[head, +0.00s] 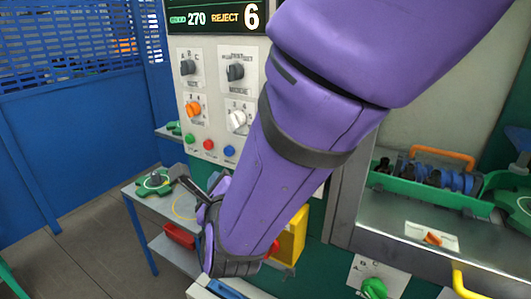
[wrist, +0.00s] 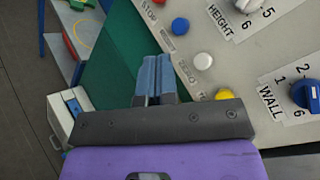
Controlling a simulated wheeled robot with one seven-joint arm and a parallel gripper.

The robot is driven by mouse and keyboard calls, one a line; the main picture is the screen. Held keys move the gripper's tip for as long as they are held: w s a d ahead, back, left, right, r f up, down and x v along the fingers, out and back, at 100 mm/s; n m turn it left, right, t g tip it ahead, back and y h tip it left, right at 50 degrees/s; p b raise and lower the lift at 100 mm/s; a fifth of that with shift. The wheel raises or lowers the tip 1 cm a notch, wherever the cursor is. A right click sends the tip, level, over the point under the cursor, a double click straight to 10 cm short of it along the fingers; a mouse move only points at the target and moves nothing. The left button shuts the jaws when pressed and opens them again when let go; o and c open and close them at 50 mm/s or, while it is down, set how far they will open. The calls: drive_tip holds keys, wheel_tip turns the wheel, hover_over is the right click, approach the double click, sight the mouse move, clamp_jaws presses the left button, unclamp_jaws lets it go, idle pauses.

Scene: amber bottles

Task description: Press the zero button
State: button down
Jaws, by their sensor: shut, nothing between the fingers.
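The machine's control panel (head: 220,80) carries a row of small round buttons. In the wrist view I see a blue button (wrist: 180,26), a white button (wrist: 203,61) and a yellow button (wrist: 223,94), with part of a red one at the top edge. In the head view my arm hides the white and yellow buttons.
Knobs sit above the buttons, including an orange one (head: 193,108) and a blue WALL knob (wrist: 306,95). A side table (head: 150,205) stands left of the panel. A green tray (head: 440,195) of dark and blue parts is at right. A blue wall (head: 60,140) stands at left.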

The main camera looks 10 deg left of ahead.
drive_tip(key=w+d, duration=0.3)
drive_tip(key=w, duration=0.4)
idle(2.1)
drive_tip(key=shift+w+d, duration=0.1)
drive_tip(key=shift+w, duration=0.25)
drive_tip(key=shift+w+d, duration=0.2)
drive_tip(key=shift+w, duration=0.25)
idle(0.8)
drive_tip(key=shift+s, duration=0.1)
drive_tip(key=shift+s+a, duration=0.3)
drive_tip(key=shift+s, duration=0.45)
drive_tip(key=shift+s+a, duration=0.1)
drive_tip(key=s, duration=0.1)
drive_tip(key=s+a, duration=0.1)
drive_tip(key=s, duration=0.2)
drive_tip(key=shift+s+a, duration=0.2)
drive_tip(key=shift+a, duration=0.2)
